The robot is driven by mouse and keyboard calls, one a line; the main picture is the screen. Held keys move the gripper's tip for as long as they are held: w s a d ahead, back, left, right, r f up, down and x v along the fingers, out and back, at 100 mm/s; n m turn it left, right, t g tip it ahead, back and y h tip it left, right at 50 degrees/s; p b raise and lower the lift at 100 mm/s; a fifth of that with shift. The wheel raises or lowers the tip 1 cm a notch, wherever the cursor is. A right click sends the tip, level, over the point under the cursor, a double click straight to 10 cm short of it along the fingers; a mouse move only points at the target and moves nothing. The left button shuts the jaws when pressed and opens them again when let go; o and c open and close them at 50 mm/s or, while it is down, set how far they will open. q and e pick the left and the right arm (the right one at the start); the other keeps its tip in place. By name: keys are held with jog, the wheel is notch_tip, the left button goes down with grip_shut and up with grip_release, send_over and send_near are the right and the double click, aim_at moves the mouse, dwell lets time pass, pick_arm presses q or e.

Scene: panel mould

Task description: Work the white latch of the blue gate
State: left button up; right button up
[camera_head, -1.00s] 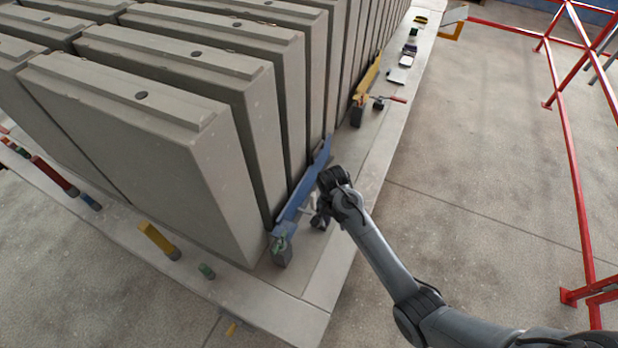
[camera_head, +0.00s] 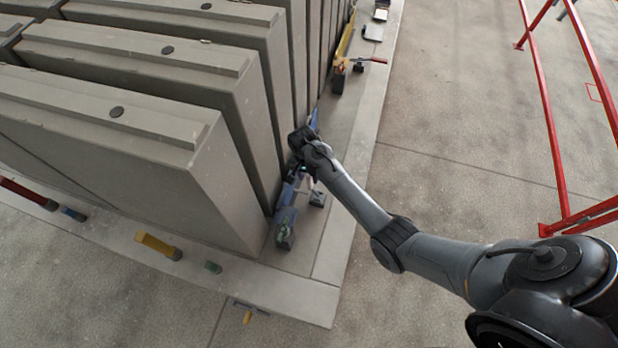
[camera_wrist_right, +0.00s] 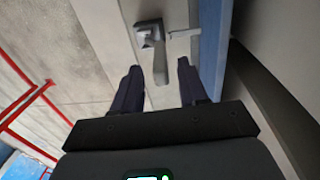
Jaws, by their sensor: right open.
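The blue gate (camera_head: 287,194) stands along the edge of the slab against the grey panels. My right wrist covers its middle in the head view. The white latch (camera_head: 311,186) sits beside it on a dark foot; in the right wrist view the pale latch (camera_wrist_right: 184,33) reaches from a grey bracket (camera_wrist_right: 148,35) towards the blue gate (camera_wrist_right: 212,50). My right gripper (camera_wrist_right: 158,72) is open and empty. Its fingertips point at the latch, with the bracket's grey lever between them in the picture; I cannot tell the gap in depth. My left gripper is not in view.
Tall grey panels (camera_head: 215,165) stand close on the gate's left. A yellow gate (camera_head: 342,50) with a red-handled clamp (camera_head: 372,60) lies farther along the slab edge. Red rails (camera_head: 545,120) stand at the right. The concrete floor (camera_head: 450,120) between is clear.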

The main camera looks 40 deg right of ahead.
jog(key=shift+s+f, duration=0.1)
jog(key=shift+f, duration=1.35)
jog(key=shift+c, duration=0.4)
grip_shut()
